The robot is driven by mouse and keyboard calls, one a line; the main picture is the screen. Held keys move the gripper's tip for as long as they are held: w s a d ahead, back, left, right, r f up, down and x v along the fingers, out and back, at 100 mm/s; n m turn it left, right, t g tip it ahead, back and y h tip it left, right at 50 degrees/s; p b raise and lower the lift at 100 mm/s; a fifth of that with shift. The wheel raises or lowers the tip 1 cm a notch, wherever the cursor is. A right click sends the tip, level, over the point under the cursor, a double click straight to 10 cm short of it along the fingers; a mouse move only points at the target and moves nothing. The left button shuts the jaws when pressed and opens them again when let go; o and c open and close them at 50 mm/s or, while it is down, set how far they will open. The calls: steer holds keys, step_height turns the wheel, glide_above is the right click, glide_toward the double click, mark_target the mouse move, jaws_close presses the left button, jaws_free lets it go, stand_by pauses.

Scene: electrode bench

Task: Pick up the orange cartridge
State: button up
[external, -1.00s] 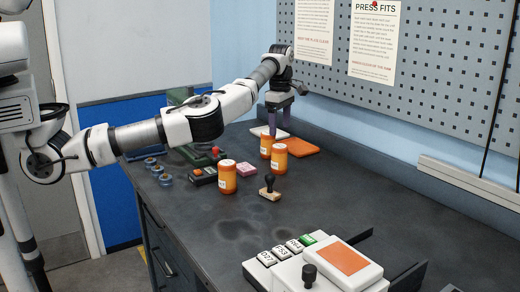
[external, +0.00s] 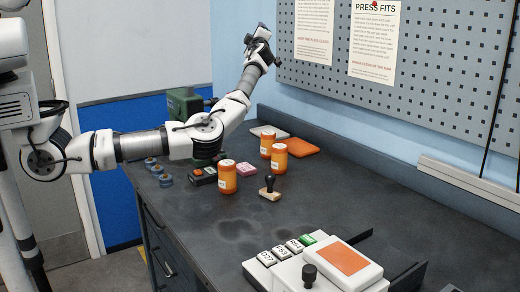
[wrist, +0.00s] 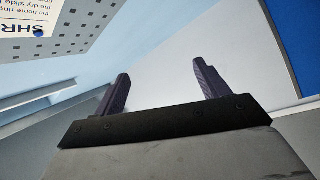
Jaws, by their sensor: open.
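Several orange things show in the external view, and I cannot tell for sure which is the cartridge. A flat orange block (external: 301,146) lies at the back of the bench. Two orange bottles with white caps stand close together in front of it, the nearer one (external: 279,161) partly covering the farther one (external: 266,146). A third orange bottle (external: 227,180) stands to their left. My gripper (wrist: 165,72) is open and empty in the wrist view, its two dark fingers apart. It is raised well above the bench, tilted up toward the wall, away from all of these.
A wooden-based stamp (external: 269,190), a pink block (external: 246,170) and a dark box with an orange button (external: 203,176) are near the bottles. A white keyed device with an orange panel (external: 341,258) stands in front. The pegboard (external: 440,70) rises behind; the bench middle is clear.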

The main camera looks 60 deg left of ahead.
steer(key=w+d+r+m+t+h, duration=0.25)
steer(key=d+r+m+t, duration=0.2)
steer(key=m+t, duration=0.25)
steer(key=w+d+m+t+h, duration=0.4)
steer(key=d+m+t+h, duration=0.3)
steer(key=m+h, duration=0.45)
steer(key=m+g+h+p, duration=0.1)
steer(key=m+g+h, duration=0.1)
steer(key=g, duration=1.7)
glide_toward(266, 133)
steer(key=f, duration=0.1)
steer(key=shift+g, duration=0.3)
steer(key=x, duration=0.2)
steer(key=p+x, duration=0.1)
steer(key=x, duration=0.2)
steer(key=p+x, duration=0.1)
steer(key=x, duration=0.2)
steer(key=shift+w+d+f, duration=0.1)
steer(key=shift+w+f, duration=0.05)
steer(key=shift+w, duration=0.3)
steer(key=shift+p+x, duration=1.55)
steer(key=shift+x, duration=1.05)
steer(key=c, duration=1.2)
